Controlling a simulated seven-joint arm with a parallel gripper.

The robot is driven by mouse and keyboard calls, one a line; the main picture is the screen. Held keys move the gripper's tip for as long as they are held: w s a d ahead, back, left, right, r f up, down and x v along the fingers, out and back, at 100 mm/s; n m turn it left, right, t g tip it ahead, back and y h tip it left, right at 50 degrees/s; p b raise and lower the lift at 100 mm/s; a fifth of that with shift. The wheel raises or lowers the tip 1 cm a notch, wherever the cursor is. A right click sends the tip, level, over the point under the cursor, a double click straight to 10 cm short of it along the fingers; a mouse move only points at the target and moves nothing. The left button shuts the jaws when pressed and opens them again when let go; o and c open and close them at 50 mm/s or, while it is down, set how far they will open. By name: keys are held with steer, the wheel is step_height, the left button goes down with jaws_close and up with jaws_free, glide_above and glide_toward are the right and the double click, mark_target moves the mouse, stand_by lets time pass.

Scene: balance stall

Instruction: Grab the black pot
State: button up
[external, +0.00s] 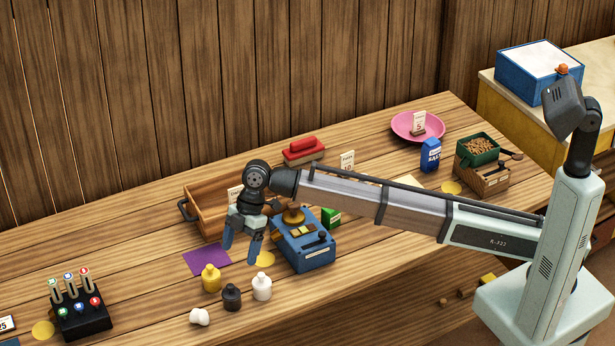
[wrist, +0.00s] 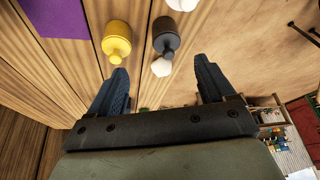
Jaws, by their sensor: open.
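The black pot (external: 232,296) stands upright near the front of the wooden counter, between a yellow pot (external: 211,278) and a white pot (external: 262,287). In the wrist view, the black pot (wrist: 167,34) is above the gap between my fingers (wrist: 160,66). The white piece (wrist: 161,67) shows in that gap, close to the black pot's end.
A purple sheet (external: 207,262) lies behind the yellow pot. A blue scale-like box (external: 304,250) stands right of my gripper, and a wooden tray (external: 206,216) behind it. A black rack (external: 80,318) stands at the left. The counter between rack and pots is clear.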

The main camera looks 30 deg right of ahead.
mark_target(233, 290)
steer(key=x, duration=0.9)
steer(key=s+x, duration=0.1)
steer(key=x, duration=0.4)
steer(key=shift+r, duration=0.1)
steer(key=c, duration=1.3)
steer(key=shift+r, duration=0.1)
